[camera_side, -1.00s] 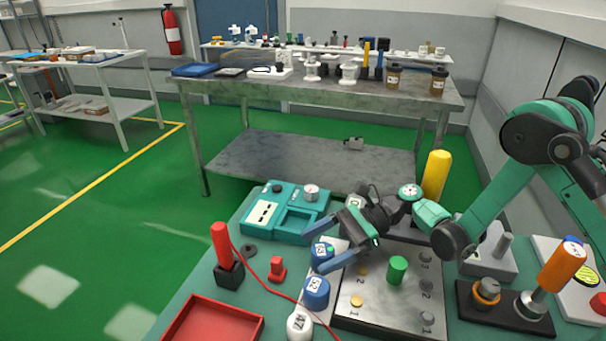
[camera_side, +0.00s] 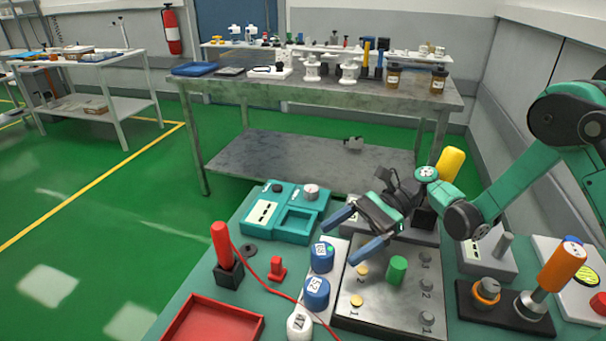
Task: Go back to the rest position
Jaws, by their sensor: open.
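My gripper (camera_side: 352,243) is open and empty, with its two blue fingers apart. It hangs above the far left part of a grey metal plate (camera_side: 384,316). A green cylinder (camera_side: 398,269) stands on that plate, to the right of and below my fingertips. Two blue-capped round pieces, the farther one (camera_side: 322,257) and the nearer one (camera_side: 316,292), stand on a white strip to the left of my fingers, and I see no contact with them. A yellow cylinder (camera_side: 451,162) is partly hidden behind my wrist.
A teal device (camera_side: 285,212) sits at the back left. A red-handled block (camera_side: 222,250), a red cable, a red tray (camera_side: 213,318) and a white knob (camera_side: 299,325) lie left and front. An orange-handled cylinder (camera_side: 560,268) stands tilted at the right. A steel table (camera_side: 320,90) stands behind.

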